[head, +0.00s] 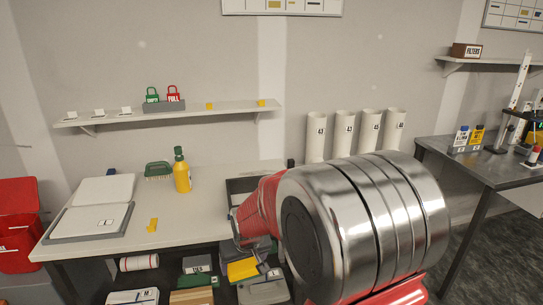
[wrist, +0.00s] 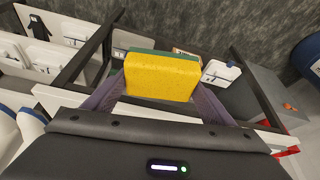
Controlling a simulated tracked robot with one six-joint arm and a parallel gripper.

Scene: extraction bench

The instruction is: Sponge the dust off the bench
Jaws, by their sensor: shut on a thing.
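In the wrist view my gripper (wrist: 162,82) is shut on a sponge (wrist: 160,76), yellow with a green layer along its far edge. The sponge is between the two dark fingers, with shelves and floor behind it. In the head view the pale bench (head: 212,195) stands at left and centre. My arm covers its right end and hides most of the gripper. I cannot make out dust on the bench top.
On the bench are a yellow bottle (head: 182,172), a green brush (head: 158,170), a lidded grey case (head: 90,222) and a small yellow piece (head: 153,225). A dark tray (head: 238,186) lies beside my arm. Boxes fill the space below. The middle of the bench looks clear.

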